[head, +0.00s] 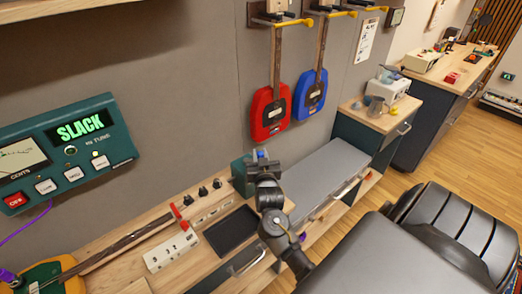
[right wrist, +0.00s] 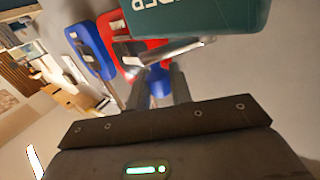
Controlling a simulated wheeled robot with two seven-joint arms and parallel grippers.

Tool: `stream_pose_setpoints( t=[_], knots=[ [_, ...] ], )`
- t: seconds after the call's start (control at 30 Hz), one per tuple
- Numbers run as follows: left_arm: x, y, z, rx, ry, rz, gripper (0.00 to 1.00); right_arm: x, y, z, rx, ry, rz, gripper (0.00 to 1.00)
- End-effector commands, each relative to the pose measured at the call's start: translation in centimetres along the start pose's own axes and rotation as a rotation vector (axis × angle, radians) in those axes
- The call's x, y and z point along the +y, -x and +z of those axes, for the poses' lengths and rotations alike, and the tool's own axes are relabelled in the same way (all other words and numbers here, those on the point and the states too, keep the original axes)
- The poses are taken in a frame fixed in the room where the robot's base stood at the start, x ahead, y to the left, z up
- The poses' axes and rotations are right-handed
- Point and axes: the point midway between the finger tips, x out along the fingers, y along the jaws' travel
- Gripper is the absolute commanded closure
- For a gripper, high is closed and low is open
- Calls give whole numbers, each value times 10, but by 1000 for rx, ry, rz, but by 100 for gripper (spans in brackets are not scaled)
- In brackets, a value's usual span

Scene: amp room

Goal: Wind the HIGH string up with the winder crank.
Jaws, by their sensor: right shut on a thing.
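A dark green box, the winder (head: 240,178), stands at the back of the wooden bench. In the right wrist view the winder (right wrist: 205,18) shows part of its lettering and a metal crank arm with a blue knob (right wrist: 158,88). My right gripper (head: 262,158) is at the winder, shut on the crank's blue knob. A stringed instrument (head: 118,246) lies at the lower left, its yellow and green body cut off by the frame. I cannot make out the HIGH string. The green tuner (head: 70,150) on the wall reads SLACK. My left gripper is not in view.
A black tray (head: 231,231), a white block with dark marks (head: 171,251) and several black knobs are on the bench. Red (head: 270,112) and blue (head: 310,95) instruments hang on the wall behind. A grey-topped cabinet (head: 325,175) stands right of the winder.

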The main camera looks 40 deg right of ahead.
Motion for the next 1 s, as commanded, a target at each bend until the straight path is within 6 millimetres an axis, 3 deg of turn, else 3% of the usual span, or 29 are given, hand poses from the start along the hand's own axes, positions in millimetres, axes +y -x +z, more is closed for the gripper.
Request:
stream_pose_setpoints(
  t=[0.33, 0.9, 0.93, 1.0],
  knots=[
    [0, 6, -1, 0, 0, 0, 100, -3, 6, -2, 3, -2, 147, 100],
    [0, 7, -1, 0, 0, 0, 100, -3, 8, -2, 6, 0, 177, 100],
    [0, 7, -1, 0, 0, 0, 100, -3, 8, -2, 6, 0, 177, 77],
    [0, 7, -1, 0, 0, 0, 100, -3, 8, -2, 6, 0, 177, 68]
  ],
)
